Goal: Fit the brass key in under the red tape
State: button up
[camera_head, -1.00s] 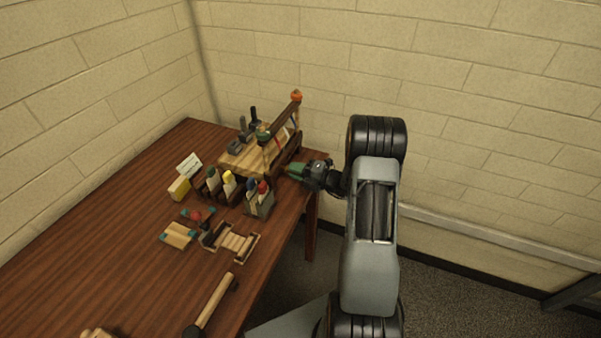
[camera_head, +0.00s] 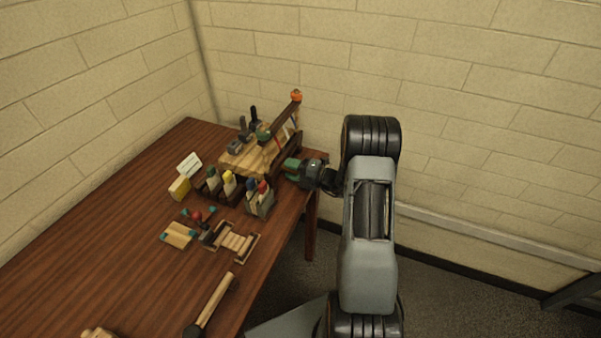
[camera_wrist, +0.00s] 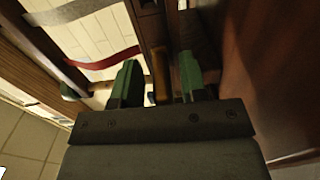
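My gripper (camera_head: 293,168) is at the table's right edge, beside the wooden rack (camera_head: 240,160). In the wrist view its two green fingers (camera_wrist: 159,78) stand apart. A narrow brass-coloured piece (camera_wrist: 160,75), which looks like the brass key, is between them, with a gap on each side. Its lower end is hidden behind the gripper body. The red tape (camera_wrist: 95,63) is a dark red band sagging across a pale panel, left of and a little above the left fingertip. The brass piece is apart from the tape.
Small holders with coloured bottles (camera_head: 258,203) stand left of the gripper. A yellow block (camera_head: 179,188), a small wooden frame (camera_head: 237,243) and a mallet-like tool (camera_head: 214,302) lie on the table. The table's left side is clear.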

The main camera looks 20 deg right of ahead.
jog(key=shift+o, duration=0.4)
jog(key=shift+d, duration=0.1)
jog(key=shift+s+d, duration=0.2)
jog(key=shift+s, duration=0.05)
jog(key=b+v, duration=0.1)
jog(key=v, duration=1.2)
jog(key=shift+b, duration=0.4)
jog(key=shift+s, duration=0.1)
